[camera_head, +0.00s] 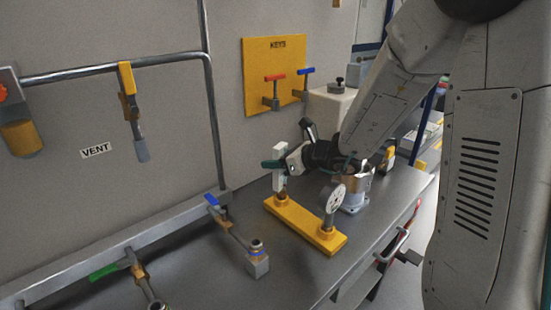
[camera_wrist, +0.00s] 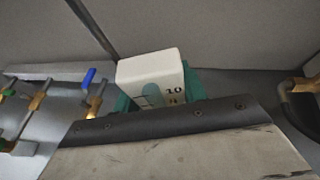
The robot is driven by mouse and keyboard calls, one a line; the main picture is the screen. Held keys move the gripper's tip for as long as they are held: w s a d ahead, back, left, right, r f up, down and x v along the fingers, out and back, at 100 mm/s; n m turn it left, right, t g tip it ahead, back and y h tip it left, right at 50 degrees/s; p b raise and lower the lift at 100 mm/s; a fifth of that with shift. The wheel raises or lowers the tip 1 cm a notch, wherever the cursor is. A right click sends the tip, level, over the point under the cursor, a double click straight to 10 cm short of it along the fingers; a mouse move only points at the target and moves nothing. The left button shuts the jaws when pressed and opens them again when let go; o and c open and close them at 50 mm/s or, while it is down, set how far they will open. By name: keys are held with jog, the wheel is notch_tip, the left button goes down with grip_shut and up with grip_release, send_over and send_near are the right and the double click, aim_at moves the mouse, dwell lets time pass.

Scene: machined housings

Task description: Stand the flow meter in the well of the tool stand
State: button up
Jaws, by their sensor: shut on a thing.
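The flow meter (camera_head: 280,181) is a white upright block in the head view. In the wrist view its white top and a face marked 10 show (camera_wrist: 150,66). My gripper (camera_head: 274,164) is shut on its upper part, with teal fingers on either side, also seen in the wrist view (camera_wrist: 158,92). The tool stand (camera_head: 305,231) is a long yellow base with a raised collar near each end. The flow meter is upright over the left collar; I cannot tell whether its lower end is inside the well. A round white-faced gauge (camera_head: 333,197) stands in the right collar.
A pipe fitting with a blue handle (camera_head: 240,238) lies left of the stand. A yellow KEYS board (camera_head: 272,75) with red and blue handles hangs on the wall behind. A metal flanged part (camera_head: 355,198) stands right of the stand. Bare bench lies in front.

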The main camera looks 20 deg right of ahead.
jog(key=shift+f, duration=0.35)
jog(key=o, duration=1.2)
jog(key=shift+c, duration=0.2)
jog(key=v, duration=0.8)
